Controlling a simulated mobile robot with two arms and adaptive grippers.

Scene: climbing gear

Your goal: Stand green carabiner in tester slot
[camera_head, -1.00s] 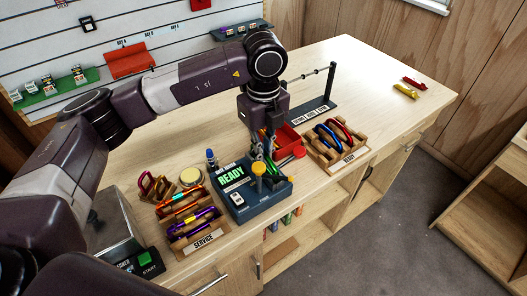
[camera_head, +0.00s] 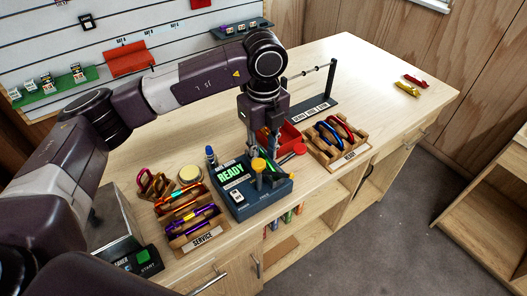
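The tester (camera_head: 240,207) is a dark blue box with a lit green READY screen, a white switch and a yellow knob (camera_head: 259,165) on a post. The green carabiner (camera_head: 274,169) shows as a small green shape at the tester's back right, beside the yellow knob. It seems to stand in the slot there, partly hidden, and I cannot tell how upright it is. My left gripper (camera_head: 263,148) is above the tester's back edge, pointing down, with its fingers spread and nothing visible between them. My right gripper is out of view.
A SERVICE rack (camera_head: 207,240) with purple and orange carabiners stands left of the tester. A READY rack (camera_head: 349,155) with blue and red ones stands right. A red bin (camera_head: 291,136) sits behind. Yellow (camera_head: 406,89) and red (camera_head: 415,81) carabiners lie far right on clear bench.

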